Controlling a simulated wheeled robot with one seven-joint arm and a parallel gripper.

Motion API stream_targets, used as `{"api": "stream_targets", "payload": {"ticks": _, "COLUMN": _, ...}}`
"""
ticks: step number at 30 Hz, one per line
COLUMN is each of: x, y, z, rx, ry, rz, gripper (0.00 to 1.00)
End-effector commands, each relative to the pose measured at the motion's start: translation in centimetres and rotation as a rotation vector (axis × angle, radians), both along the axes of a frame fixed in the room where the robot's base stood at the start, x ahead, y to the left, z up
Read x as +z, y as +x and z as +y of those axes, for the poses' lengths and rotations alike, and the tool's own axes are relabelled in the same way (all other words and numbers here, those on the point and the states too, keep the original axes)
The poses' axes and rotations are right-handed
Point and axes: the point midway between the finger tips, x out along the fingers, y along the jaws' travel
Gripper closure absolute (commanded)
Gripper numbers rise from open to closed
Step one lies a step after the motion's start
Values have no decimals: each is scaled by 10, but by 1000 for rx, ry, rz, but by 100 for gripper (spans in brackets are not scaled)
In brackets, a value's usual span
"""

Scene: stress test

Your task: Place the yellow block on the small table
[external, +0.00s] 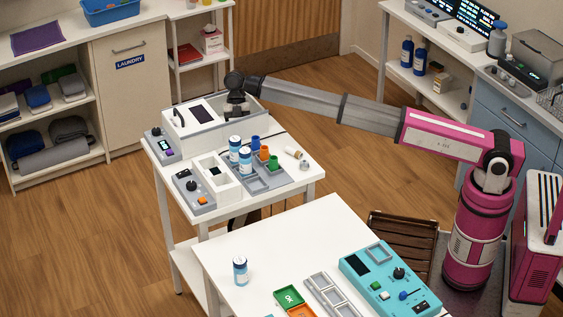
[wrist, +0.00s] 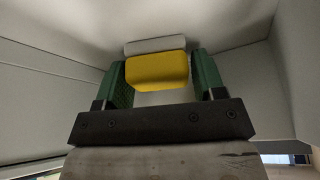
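My gripper (external: 237,111) reaches down into the white open-topped box on the white table at the middle left. In the wrist view my gripper (wrist: 162,80) has two green-padded fingers inside pale walls. The yellow block (wrist: 157,71) lies between these fingers and fills nearly all the space between them. I cannot tell whether the pads press on it. A pale rounded bar (wrist: 155,45) shows just beyond the block. The block is hidden in the external view. The white table (external: 313,175) under the box is small; another white table (external: 270,240) stands in front.
Blue-labelled bottles (external: 235,148), coloured cups and a grey control box (external: 188,187) crowd the table near the white box (external: 170,125). The front table holds a bottle (external: 240,270), trays and a teal device (external: 385,277); its back left is clear.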

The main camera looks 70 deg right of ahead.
Motion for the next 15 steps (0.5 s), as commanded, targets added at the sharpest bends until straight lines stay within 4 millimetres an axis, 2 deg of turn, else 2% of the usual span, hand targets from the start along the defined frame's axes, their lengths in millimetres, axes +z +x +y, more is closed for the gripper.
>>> {"api": "stream_targets", "payload": {"ticks": 4, "x": 2, "y": 0, "z": 0, "rx": 0, "ry": 0, "rz": 0, "gripper": 37}}
{"api": "stream_targets", "payload": {"ticks": 8, "x": 13, "y": 2, "z": -4, "rx": 0, "ry": 0, "rz": -1, "gripper": 37}}
{"api": "stream_targets", "payload": {"ticks": 15, "x": 55, "y": 10, "z": -20, "rx": 0, "ry": 0, "rz": -1, "gripper": 37}}
